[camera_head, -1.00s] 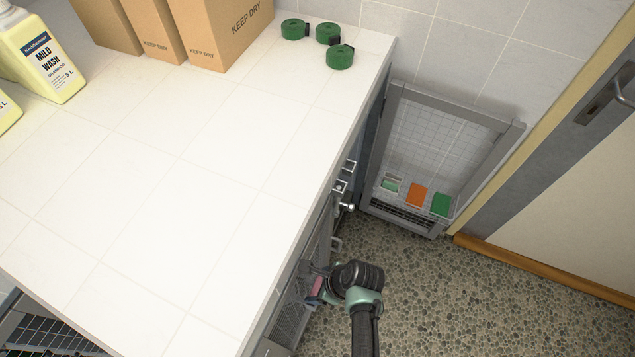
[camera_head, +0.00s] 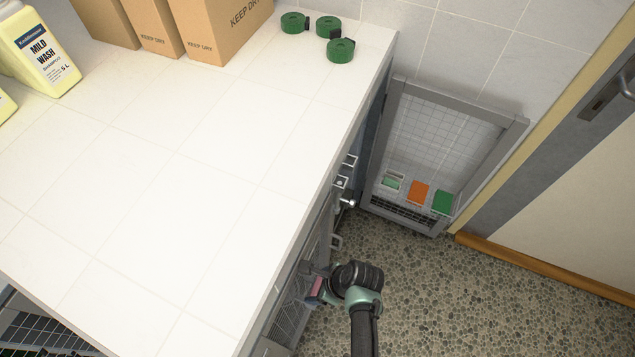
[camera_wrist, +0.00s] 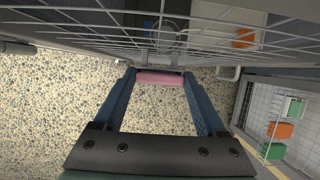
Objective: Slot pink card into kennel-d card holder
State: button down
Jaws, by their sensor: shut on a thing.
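The pink card (camera_wrist: 160,78) is held edge-on between the two fingertips of my gripper (camera_wrist: 160,80) in the wrist view. In the head view the pink card (camera_head: 315,290) shows small at my gripper (camera_head: 318,288), close to the front of the kennel bank below the counter. My gripper is shut on the card. In the wrist view the card is close to a wire kennel door (camera_wrist: 120,33); I cannot tell whether it touches. Which kennel is d, and its card holder, I cannot make out for sure.
An open kennel door (camera_head: 455,150) stands at the far end with a green-and-white card (camera_head: 392,182), an orange card (camera_head: 418,193) and a green card (camera_head: 443,202). The white counter (camera_head: 150,200) overhangs at left. Pebbled floor (camera_head: 430,300) is free at right.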

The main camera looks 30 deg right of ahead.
jog(key=shift+f, duration=0.3)
grip_release()
jog(key=p+v, duration=0.1)
jog(key=v, duration=1.2)
jog(key=shift+p, duration=0.35)
